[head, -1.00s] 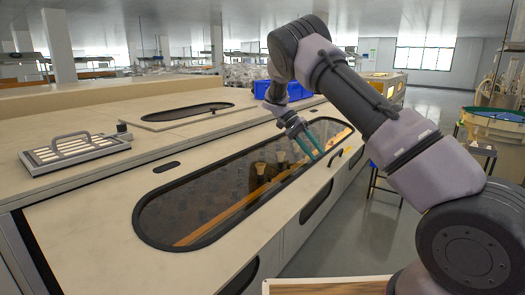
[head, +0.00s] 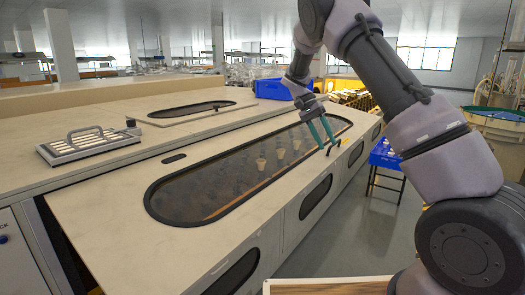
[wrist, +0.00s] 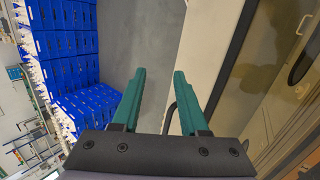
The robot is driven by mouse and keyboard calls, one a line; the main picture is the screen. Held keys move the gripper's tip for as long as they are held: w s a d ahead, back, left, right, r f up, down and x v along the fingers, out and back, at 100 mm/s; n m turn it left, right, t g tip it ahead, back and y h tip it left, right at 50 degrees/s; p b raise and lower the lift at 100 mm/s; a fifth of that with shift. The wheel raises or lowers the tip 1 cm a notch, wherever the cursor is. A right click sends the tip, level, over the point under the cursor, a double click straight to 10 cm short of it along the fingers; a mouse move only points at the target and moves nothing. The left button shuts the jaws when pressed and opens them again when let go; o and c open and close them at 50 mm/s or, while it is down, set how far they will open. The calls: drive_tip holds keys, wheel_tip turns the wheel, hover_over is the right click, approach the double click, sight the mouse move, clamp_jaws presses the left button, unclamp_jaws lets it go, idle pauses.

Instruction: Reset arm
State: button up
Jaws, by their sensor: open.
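My gripper (head: 322,134) has two teal fingers, held apart with nothing between them. In the head view it hangs in front of the far right part of the oval window in the long bench. In the wrist view the gripper (wrist: 160,100) points past the bench edge, with grey floor beyond its fingers. A dark handle (wrist: 172,115) shows close by the right finger; I cannot tell if they touch. The bench lid (head: 110,215) is pale, with a dark-rimmed oval window (head: 215,180) that looks shut. Several pale bulb-like shapes show dimly behind the glass.
A grey rack with a handle (head: 88,146) lies on the bench at left. A blue crate (head: 270,89) sits at the bench's far side. Another blue crate (head: 384,156) stands on a dark stand right of the bench. Open floor (head: 350,240) lies right of the bench.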

drive_tip(key=s+d+r+n+t+y, duration=0.1)
drive_tip(key=s+d+r+t+y, duration=0.15)
drive_tip(key=s+r, duration=0.45)
drive_tip(key=s+d+r+n+t+y, duration=0.1)
drive_tip(key=s+d+r+t+y, duration=0.2)
drive_tip(key=s+r, duration=0.45)
drive_tip(key=s+a+r+t+y, duration=0.1)
drive_tip(key=s+r+t, duration=0.1)
drive_tip(key=s, duration=0.5)
drive_tip(key=s+r+t, duration=0.1)
drive_tip(key=s+t, duration=0.3)
drive_tip(key=s, duration=0.3)
drive_tip(key=shift+s+a+r+n+y, duration=0.3)
drive_tip(key=shift+a+r+y, duration=0.05)
drive_tip(key=shift+r, duration=0.05)
